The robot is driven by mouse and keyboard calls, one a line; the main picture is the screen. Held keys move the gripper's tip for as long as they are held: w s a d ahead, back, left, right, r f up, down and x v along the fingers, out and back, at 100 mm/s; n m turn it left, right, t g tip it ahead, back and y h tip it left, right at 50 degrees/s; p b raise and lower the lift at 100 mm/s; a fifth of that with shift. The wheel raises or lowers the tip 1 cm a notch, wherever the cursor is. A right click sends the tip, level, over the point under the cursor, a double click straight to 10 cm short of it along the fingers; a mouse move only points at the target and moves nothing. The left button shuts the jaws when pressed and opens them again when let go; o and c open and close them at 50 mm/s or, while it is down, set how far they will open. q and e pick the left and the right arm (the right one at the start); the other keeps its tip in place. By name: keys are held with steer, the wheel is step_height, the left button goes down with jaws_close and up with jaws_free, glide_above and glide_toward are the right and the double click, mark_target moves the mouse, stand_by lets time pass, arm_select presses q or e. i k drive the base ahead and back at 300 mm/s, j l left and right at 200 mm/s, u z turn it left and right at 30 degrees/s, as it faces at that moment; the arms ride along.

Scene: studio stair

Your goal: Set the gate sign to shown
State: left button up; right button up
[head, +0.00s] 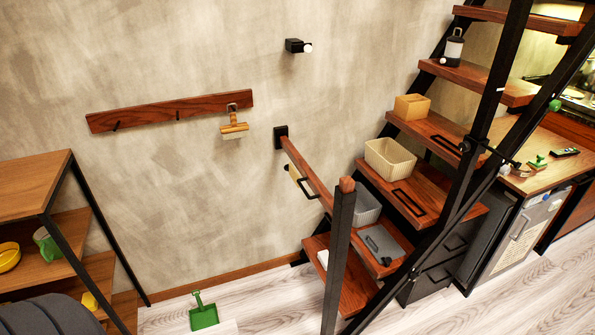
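A wooden gate bar (309,169) runs from a black wall bracket (281,137) to the dark post (341,235) at the foot of the stair. A small cream panel (295,173), which may be the gate sign, sits at the bar's wall side and is partly hidden by it. A black handle-like loop (308,188) is beside it. The panel is too small and edge-on to read, so I cannot tell which side or setting it shows. Neither of my grippers is in view.
The stair (440,180) climbs to the right, with bins and boxes on its treads. A wooden peg rail (170,111) holds a hanging brush (233,126). A green dustpan (203,314) lies on the floor. A shelf unit (35,185) stands left. Floor between shelf and post looks mostly clear.

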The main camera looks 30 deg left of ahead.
mark_target(293, 173)
steer(key=i+j, duration=0.1)
steer(key=j, duration=1.3)
steer(key=i+j+z, duration=0.15)
steer(key=j, duration=1.25)
